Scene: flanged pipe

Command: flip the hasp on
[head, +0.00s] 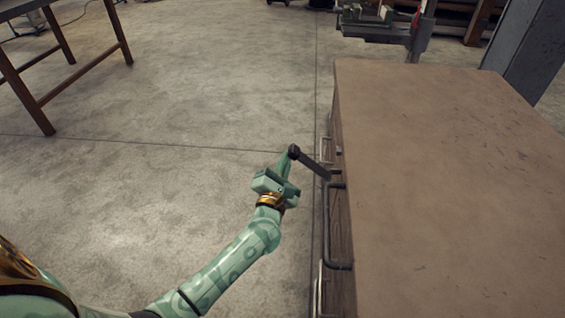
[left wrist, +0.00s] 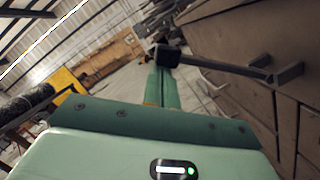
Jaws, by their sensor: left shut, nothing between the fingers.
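The hasp appears to be a dark flat bar (head: 313,167) that sticks out from the side of the brown cabinet (head: 450,170). It has a black block at its outer end. In the left wrist view, the bar (left wrist: 225,68) runs from the block to a bracket on the cabinet face. My left gripper (head: 284,165) is shut and empty, with its fingertips at the black block. In the left wrist view, the closed fingers (left wrist: 162,80) point at the block and seem to touch or nearly touch it. My right gripper is out of view.
Metal handles (head: 337,228) project from the cabinet side close to my left gripper. A brown metal-legged table (head: 60,60) stands at the far left. A vise (head: 380,25) is beyond the cabinet. The concrete floor left of the cabinet is clear.

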